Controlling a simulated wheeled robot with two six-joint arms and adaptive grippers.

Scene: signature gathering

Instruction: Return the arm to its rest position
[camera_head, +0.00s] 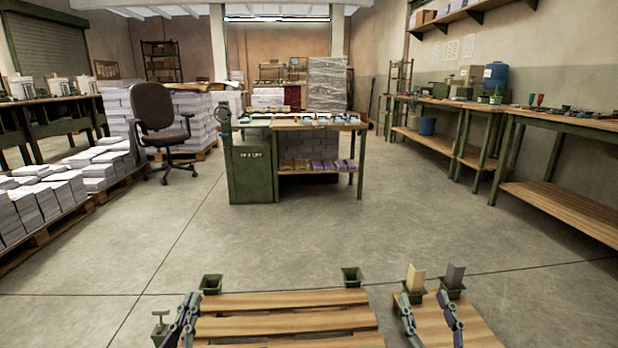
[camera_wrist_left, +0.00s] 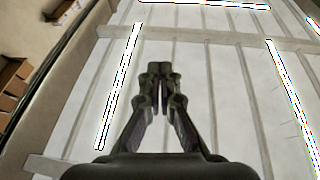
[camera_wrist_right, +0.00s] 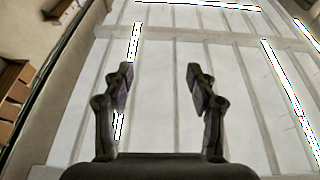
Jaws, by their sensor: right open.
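My left gripper (camera_head: 187,298) stands at the bottom left of the head view, beside the left end of a slatted wooden surface. In the left wrist view its fingertips (camera_wrist_left: 162,70) meet, with nothing seen between them. My right gripper (camera_head: 426,300) stands over a smaller wooden surface at the bottom right. In the right wrist view its fingers (camera_wrist_right: 160,75) are wide apart and empty. Both wrist views look at the white ceiling with bright light strips, so both grippers point upward. Most of both arms is out of view.
The wooden slats (camera_head: 290,312) have green corner sockets (camera_head: 211,284). A green workbench (camera_head: 253,172) with items on top stands ahead. An office chair (camera_head: 155,115) and paper stacks (camera_head: 60,190) are left, benches (camera_head: 570,125) right. The floor (camera_head: 300,245) between is clear.

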